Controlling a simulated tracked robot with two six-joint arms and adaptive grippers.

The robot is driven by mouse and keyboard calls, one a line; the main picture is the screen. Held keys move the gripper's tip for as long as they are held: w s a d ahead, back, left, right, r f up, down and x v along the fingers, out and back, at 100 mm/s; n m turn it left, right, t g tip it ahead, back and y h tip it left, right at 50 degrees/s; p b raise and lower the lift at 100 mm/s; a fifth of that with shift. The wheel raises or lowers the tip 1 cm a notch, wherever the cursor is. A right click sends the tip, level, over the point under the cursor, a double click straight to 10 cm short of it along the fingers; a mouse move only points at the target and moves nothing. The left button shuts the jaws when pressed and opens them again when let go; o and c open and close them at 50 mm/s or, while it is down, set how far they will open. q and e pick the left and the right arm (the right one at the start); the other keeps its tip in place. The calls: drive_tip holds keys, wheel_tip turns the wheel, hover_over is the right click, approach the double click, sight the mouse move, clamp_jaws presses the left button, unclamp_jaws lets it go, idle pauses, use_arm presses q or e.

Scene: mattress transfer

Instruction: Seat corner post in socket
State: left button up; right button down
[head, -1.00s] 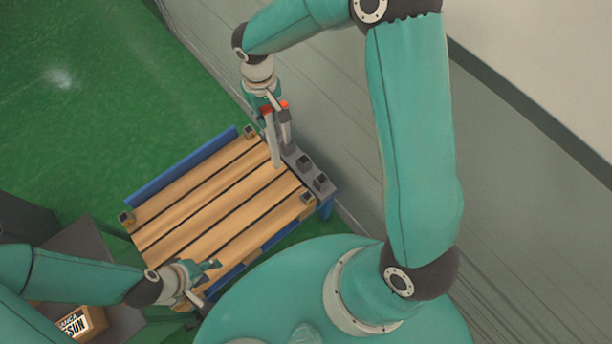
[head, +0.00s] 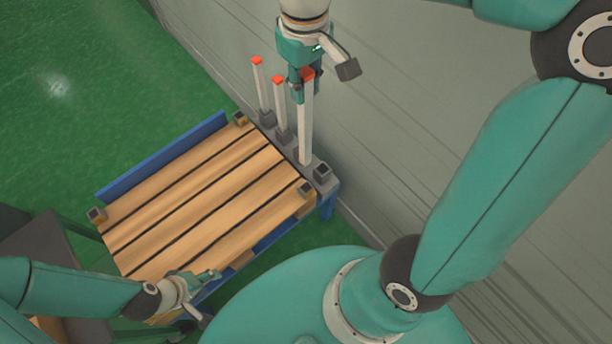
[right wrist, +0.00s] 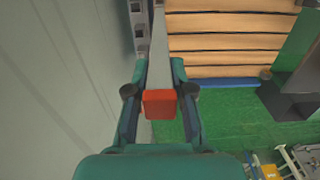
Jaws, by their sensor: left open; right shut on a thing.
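A pale corner post with a red top (head: 306,125) stands roughly upright in my right gripper (head: 305,88), which is shut on it near the top. In the right wrist view the red end (right wrist: 160,104) sits between the fingers. The post's lower end is by the grey socket block (head: 322,172) along the bed's far edge; I cannot tell whether it is in a socket. Two similar posts (head: 261,90) (head: 281,108) stand in the block to its left. The nearest block socket looks empty. My left gripper (head: 208,292) is open at the bed's near edge.
The slatted wooden bed (head: 200,195) has small corner brackets (head: 240,118) (head: 97,214) (head: 306,188) and a blue side rail (head: 165,155). A grey wall (head: 420,110) rises close behind the socket block. Green floor (head: 80,90) is clear at the upper left.

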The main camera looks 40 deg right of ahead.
sight(306, 146)
wheel_tip(306, 146, down, 16)
drive_tip(key=shift+s+r+b, duration=0.1)
drive_tip(key=shift+r+b, duration=0.1)
drive_tip(key=shift+b, duration=0.5)
drive_tip(key=shift+f, duration=2.05)
drive_tip(key=shift+f+b, duration=0.1)
drive_tip(key=shift+b, duration=0.25)
drive_tip(key=c, duration=1.1)
unclamp_jaws()
drive_tip(key=shift+o, duration=0.4)
